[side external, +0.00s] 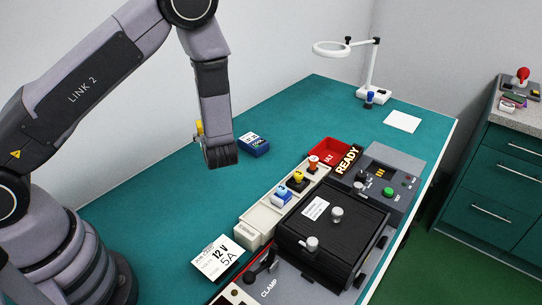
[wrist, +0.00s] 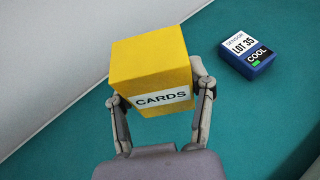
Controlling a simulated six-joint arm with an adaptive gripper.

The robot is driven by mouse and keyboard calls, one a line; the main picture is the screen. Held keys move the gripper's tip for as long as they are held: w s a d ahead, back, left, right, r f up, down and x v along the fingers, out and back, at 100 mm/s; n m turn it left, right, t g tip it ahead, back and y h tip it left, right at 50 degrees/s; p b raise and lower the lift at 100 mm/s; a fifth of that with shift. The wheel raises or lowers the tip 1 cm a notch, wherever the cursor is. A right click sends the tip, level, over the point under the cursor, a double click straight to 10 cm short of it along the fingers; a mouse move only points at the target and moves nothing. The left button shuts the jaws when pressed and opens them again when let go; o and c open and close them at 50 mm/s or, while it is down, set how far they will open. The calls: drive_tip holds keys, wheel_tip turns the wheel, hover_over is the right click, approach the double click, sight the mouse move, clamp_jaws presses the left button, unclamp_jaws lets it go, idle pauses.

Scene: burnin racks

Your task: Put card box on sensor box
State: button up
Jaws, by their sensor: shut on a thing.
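The card box (wrist: 150,68) is a yellow cube with a white "CARDS" label. In the wrist view my gripper (wrist: 161,93) is shut on it, with one finger on each side. In the side view my wrist hides most of the gripper, and only a yellow sliver, seemingly the card box (side external: 199,127), shows at its left. The sensor box (wrist: 248,50) is a small blue box with a white label reading "SENSOR LOT 35" and "COOL". It lies on the green bench, right of and apart from the card box; the side view shows it (side external: 254,146) just right of my wrist.
A cream rack (side external: 254,228) with small coloured parts, a red tray (side external: 328,150), a black-lidded fixture (side external: 331,232) and a control box (side external: 393,184) fill the bench's front. A magnifier lamp (side external: 372,92) stands at the back. Bench around the sensor box is clear.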

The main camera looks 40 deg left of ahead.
drive_tip(key=w+r+m+t+h, duration=0.2)
drive_tip(key=w+r+m+t, duration=0.1)
drive_tip(key=w, duration=0.3)
hover_over(253, 140)
drive_tip(key=f, duration=0.8)
drive_tip(key=shift+s+f, duration=0.35)
drive_tip(key=shift+w+f, duration=0.15)
drive_tip(key=shift+f, duration=0.05)
drive_tip(key=shift+w+f, duration=0.15)
drive_tip(key=shift+f, duration=0.75)
drive_tip(key=shift+w+f, duration=0.1)
drive_tip(key=shift+f, duration=0.8)
drive_tip(key=shift+f+g, duration=0.15)
drive_tip(key=shift+g, duration=0.15)
drive_tip(key=o, duration=1.2)
